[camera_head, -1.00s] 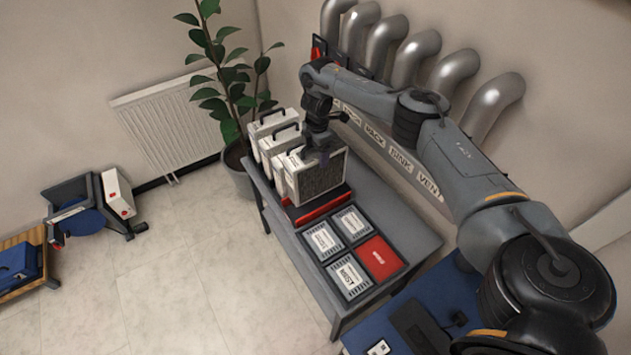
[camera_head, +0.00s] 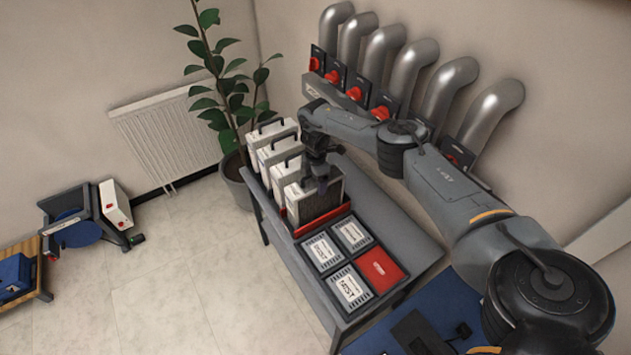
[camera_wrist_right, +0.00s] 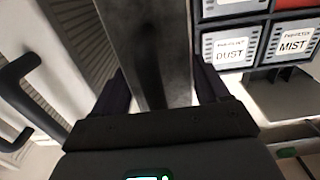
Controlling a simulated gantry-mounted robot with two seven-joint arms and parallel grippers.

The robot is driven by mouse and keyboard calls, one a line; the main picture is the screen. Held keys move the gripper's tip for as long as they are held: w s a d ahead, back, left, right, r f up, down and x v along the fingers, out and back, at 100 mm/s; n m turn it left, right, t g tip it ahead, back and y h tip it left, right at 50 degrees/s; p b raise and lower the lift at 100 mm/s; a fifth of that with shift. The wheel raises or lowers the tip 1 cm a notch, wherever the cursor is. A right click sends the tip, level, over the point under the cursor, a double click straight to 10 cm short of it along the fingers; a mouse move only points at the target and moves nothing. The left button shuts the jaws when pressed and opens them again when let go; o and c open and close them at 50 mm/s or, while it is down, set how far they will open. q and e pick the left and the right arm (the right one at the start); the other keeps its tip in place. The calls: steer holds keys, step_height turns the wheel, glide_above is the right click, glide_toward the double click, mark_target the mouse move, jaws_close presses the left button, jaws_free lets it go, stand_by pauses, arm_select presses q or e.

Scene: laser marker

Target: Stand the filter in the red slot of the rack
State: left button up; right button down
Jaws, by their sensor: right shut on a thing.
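The filter (camera_head: 318,202) is a white and grey pleated box, upright at the front end of the rack. My right gripper (camera_head: 320,178) is over its top and shut on it. In the right wrist view the filter's dark top part (camera_wrist_right: 150,45) lies between the two fingers (camera_wrist_right: 165,92). The filter's lower edge is down at the red slot (camera_head: 322,222), whose red rim shows along its front. I cannot tell whether its bottom rests on the slot's floor. My left gripper is not in view.
Several white filters with black handles (camera_head: 275,148) stand in the rack behind. In front, a tray holds label plates (camera_head: 350,287) and a red plate (camera_head: 379,268). Pipes with red valve handles (camera_head: 355,92) line the wall; a potted plant (camera_head: 236,178) stands at the left.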

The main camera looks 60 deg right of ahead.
steer(key=shift+f, duration=0.15)
jaws_free()
